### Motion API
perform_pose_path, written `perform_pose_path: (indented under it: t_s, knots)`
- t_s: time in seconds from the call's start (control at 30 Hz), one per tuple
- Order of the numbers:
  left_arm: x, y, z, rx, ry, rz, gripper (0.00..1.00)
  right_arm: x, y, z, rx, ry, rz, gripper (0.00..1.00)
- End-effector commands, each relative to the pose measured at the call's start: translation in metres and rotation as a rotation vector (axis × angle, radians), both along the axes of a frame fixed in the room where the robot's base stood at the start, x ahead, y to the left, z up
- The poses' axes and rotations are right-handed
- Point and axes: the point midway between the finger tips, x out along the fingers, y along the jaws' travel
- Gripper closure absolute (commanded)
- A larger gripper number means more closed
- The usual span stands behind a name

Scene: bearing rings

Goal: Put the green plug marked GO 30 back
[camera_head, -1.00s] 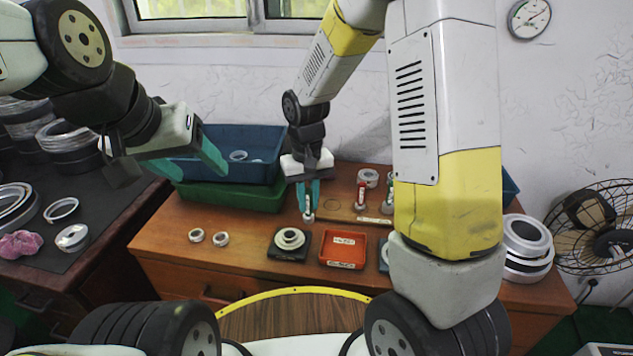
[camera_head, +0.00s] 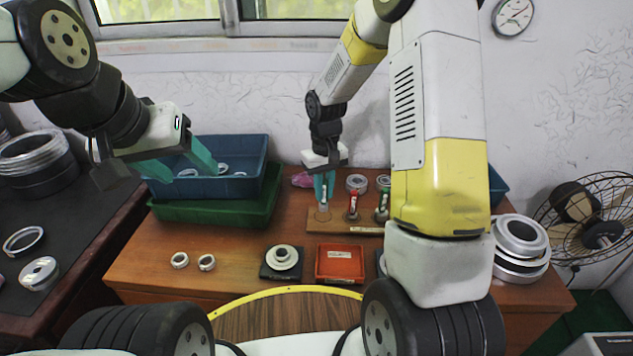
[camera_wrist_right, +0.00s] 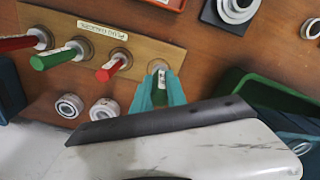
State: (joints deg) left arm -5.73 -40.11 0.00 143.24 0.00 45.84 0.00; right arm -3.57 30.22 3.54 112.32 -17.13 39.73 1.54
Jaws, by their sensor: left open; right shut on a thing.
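My right gripper (camera_head: 325,192) is shut on a plug (camera_head: 323,211) and points down at the left end of the wooden rack board (camera_head: 340,228). The plug's pale metal end stands upright at the board's leftmost place. In the right wrist view the gripper (camera_wrist_right: 160,92) hides most of the plug's handle. Its end (camera_wrist_right: 158,69) is over or in the end hole; I cannot tell how deep, and its marking is unreadable. Two red plugs (camera_wrist_right: 112,68) (camera_wrist_right: 22,42) and a green plug (camera_wrist_right: 58,56) stand in the board (camera_wrist_right: 120,35). My left gripper (camera_head: 180,166) is open and empty above the blue bin.
The blue bin (camera_head: 230,150) sits in a green bin (camera_head: 225,212) left of the rack. Rings (camera_head: 356,183) lie behind the rack. A red tray (camera_head: 340,264) and a ring stack on a black pad (camera_head: 283,260) are in front. Two small rings (camera_head: 180,260) lie left.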

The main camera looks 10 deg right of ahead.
Motion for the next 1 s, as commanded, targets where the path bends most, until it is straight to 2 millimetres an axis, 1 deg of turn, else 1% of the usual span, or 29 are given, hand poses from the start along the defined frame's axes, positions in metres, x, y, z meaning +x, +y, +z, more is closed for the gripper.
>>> perform_pose_path:
  t_s: [0.03, 0.23, 0.27, 0.4, 0.5, 0.83, 0.87, 0.9, 0.97, 1.0]
  knots:
    - [0.0, 0.0, 0.0, 0.0, 0.0, 0.0, 0.38, 0.005, -0.001, -0.001, 0.0, 0.0, 0.0, 1.0]
    - [0.0, 0.0, 0.0, 0.0, 0.0, 0.0, 0.38, 0.018, -0.002, -0.002, 0.0, -0.001, -0.001, 1.0]
    - [0.0, 0.0, 0.0, 0.0, 0.0, 0.0, 0.38, 0.019, -0.002, -0.005, -0.001, 0.002, 0.0, 1.0]
    - [0.0, 0.0, 0.0, 0.0, 0.0, 0.0, 0.38, 0.017, -0.002, -0.028, -0.002, 0.005, 0.002, 1.0]
    - [0.0, 0.0, 0.0, 0.0, 0.0, 0.0, 0.38, 0.018, -0.002, -0.037, -0.001, 0.002, 0.0, 1.0]
    - [0.0, 0.0, 0.0, 0.0, 0.0, 0.0, 0.38, 0.018, -0.002, -0.039, 0.0, 0.001, 0.0, 1.0]
    - [0.0, 0.0, 0.0, 0.0, 0.0, 0.0, 0.38, 0.017, -0.002, -0.04, 0.0, 0.001, 0.0, 0.81]
    - [0.0, 0.0, 0.0, 0.0, 0.0, 0.0, 0.38, 0.018, -0.002, -0.04, 0.0, 0.001, 0.0, 0.73]
    - [0.0, 0.0, 0.0, 0.0, 0.0, 0.0, 0.38, 0.018, -0.002, -0.04, 0.0, 0.001, 0.0, 0.61]
    - [0.0, 0.0, 0.0, 0.0, 0.0, 0.0, 0.38, 0.018, -0.002, -0.04, 0.0, 0.001, 0.0, 0.61]
